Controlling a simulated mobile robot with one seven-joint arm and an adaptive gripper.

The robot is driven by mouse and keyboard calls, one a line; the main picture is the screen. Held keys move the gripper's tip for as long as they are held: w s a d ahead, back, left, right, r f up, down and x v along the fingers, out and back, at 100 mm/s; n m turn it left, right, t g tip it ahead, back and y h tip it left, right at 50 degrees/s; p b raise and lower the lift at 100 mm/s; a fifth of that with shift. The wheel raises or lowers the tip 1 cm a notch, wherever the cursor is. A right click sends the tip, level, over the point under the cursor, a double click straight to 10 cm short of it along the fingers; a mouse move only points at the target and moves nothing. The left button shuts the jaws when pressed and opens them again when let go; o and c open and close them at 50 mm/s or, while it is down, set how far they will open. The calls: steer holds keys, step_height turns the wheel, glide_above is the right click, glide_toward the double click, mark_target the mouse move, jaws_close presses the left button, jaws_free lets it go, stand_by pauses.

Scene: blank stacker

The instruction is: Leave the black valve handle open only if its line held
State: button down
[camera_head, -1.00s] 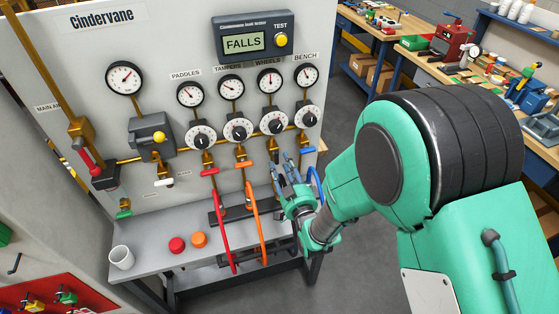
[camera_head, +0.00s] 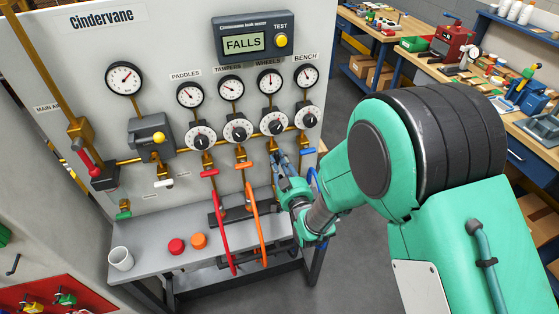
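My gripper (camera_head: 279,160) is at the WHEELS line, its fingers pointing up at the valve below that line's dial (camera_head: 273,122). The fingers cover this spot, so I cannot make out the black valve handle or how it is turned. I cannot tell whether the fingers are apart or closed on it. The leak tester (camera_head: 252,36) shows FALLS on its screen (camera_head: 243,42), with a yellow TEST button (camera_head: 281,41) beside it. The WHEELS gauge (camera_head: 269,79) is above the dial; its reading is too small to tell.
A red handle (camera_head: 209,172), an orange handle (camera_head: 243,165) and a blue handle (camera_head: 307,151) sit crosswise on neighbouring lines. Red and orange hoses (camera_head: 254,225) hang close left of my gripper. The bench (camera_head: 150,239) holds a white cup (camera_head: 121,258) and red and orange caps (camera_head: 198,241).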

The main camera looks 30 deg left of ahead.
steer(key=shift+f+m+b, duration=0.1)
steer(key=shift+m+b, duration=0.3)
steer(key=m+b, duration=0.1)
steer(key=m, duration=0.4)
steer(key=m+b, duration=0.2)
steer(key=m, duration=0.4)
steer(key=f+m+b, duration=0.1)
steer(key=m+b, duration=0.1)
steer(key=m, duration=0.4)
steer(key=shift+d, duration=0.1)
stand_by(0.4)
steer(key=c, duration=1.6)
jaws_free()
steer(key=shift+w+f, duration=0.1)
